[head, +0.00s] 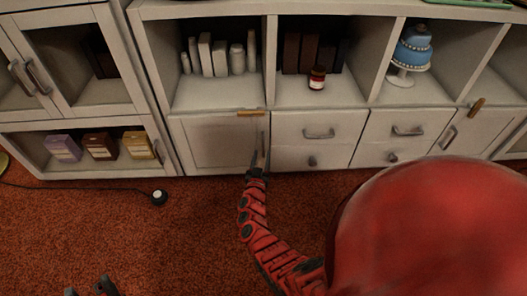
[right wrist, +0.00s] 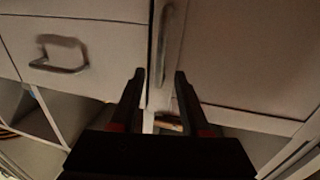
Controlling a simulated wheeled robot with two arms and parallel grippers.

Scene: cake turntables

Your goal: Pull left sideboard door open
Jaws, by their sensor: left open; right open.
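The left sideboard door (head: 213,141) is a pale framed panel in the lower row, and it looks closed. Its upright metal handle (head: 263,146) is at its right edge, beside the drawers. In the right wrist view, the handle (right wrist: 161,45) lies in line with the gap between my fingers. My right gripper (head: 256,163) is open at the handle's lower part in the head view; I cannot tell whether it touches it. Its two fingers (right wrist: 158,74) are apart in the right wrist view. My left gripper (head: 105,288) is open and empty over the carpet, partly cut off.
A wooden piece (head: 251,112) sits at the door's top edge. Drawers (head: 320,125) with metal handles stand just right of the door. Shelves above hold books, a jar (head: 317,78) and a blue cake (head: 412,48). A black cable with a round end (head: 158,197) lies on the carpet.

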